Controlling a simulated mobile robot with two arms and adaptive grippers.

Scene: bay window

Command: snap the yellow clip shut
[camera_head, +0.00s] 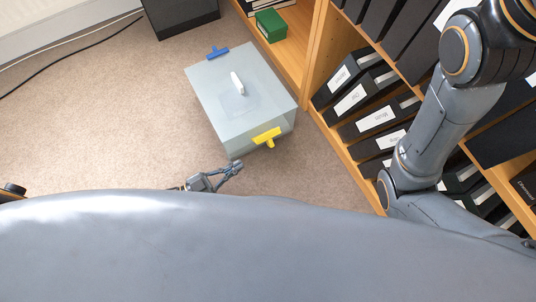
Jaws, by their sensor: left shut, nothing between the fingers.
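A box (222,94) with a pale grey-green lid and a white handle (238,84) stands on the carpet. The yellow clip (267,136) is on the box's near side, at the lid's edge. From this angle I cannot tell whether it is snapped down. A blue clip (217,53) is on the far side. My left gripper (238,166) is shut and empty, apart from the box, just below and left of the yellow clip. My right arm shows at the right, but its gripper is not in view.
A wooden bookcase (313,62) with several dark binders stands to the right of the box, close to its right corner. A green box (271,26) sits on a low shelf. A black cable (70,56) lies at the upper left. The carpet left of the box is clear.

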